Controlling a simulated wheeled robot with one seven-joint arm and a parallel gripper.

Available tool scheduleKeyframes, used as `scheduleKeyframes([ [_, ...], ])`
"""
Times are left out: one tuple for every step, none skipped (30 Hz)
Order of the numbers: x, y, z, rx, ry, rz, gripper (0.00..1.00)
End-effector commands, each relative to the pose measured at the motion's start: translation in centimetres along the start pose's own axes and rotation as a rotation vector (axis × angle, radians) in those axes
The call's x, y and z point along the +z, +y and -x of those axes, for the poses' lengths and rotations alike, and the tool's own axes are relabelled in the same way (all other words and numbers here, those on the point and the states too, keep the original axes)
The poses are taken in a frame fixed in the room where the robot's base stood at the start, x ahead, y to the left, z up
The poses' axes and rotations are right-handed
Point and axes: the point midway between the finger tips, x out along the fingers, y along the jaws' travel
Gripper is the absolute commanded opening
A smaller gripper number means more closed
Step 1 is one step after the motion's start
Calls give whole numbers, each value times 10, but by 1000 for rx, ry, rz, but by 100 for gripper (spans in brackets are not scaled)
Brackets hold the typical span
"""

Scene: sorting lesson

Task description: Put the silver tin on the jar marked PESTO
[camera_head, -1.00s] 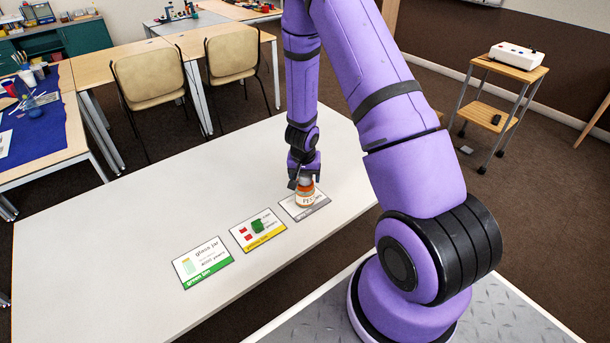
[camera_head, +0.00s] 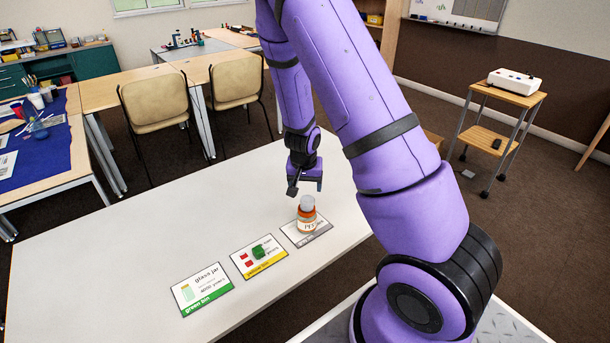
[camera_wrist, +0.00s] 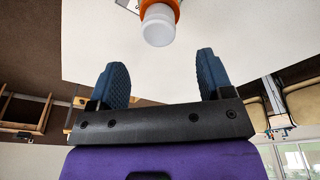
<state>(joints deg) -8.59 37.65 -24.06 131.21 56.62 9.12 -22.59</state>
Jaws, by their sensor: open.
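The jar (camera_head: 306,226) has an orange lid and a pale label of which only part of the lettering shows. It stands upright on the grey-edged card at the right of the card row. The silver tin (camera_head: 307,203) sits on top of the jar.
The grey-edged card (camera_head: 325,229), a yellow-edged card (camera_head: 243,259) and a green-edged card (camera_head: 190,297) lie in a row on the white table (camera_head: 110,260). A small green block (camera_head: 258,251) shows at the yellow-edged card. The table's left part is clear.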

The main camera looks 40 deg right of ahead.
Motion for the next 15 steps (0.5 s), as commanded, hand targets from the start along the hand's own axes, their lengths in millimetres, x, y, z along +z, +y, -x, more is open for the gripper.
scheduleKeyframes([
  [0, -1, 6, -1, 1, 4, 73],
  [0, -1, 10, -2, 1, 4, 73],
  [0, -1, 14, -2, 2, 2, 73],
  [0, -2, 17, -2, 1, 4, 73],
  [0, -1, 20, -2, 1, 3, 73],
  [0, -1, 24, -2, 2, 3, 73],
  [0, -1, 26, -2, 2, 3, 73],
  [0, -1, 28, -2, 1, 2, 73],
  [0, -1, 31, -2, 0, 3, 73],
  [0, -1, 33, -2, 0, 2, 73],
  [0, 0, 34, -1, 1, 1, 73],
  [0, 0, 36, -1, 0, 1, 73],
  [0, 0, 37, -1, 0, 1, 73],
  [0, 0, 38, -2, -1, 1, 73],
  [1, -1, 40, -6, -2, 2, 73],
])
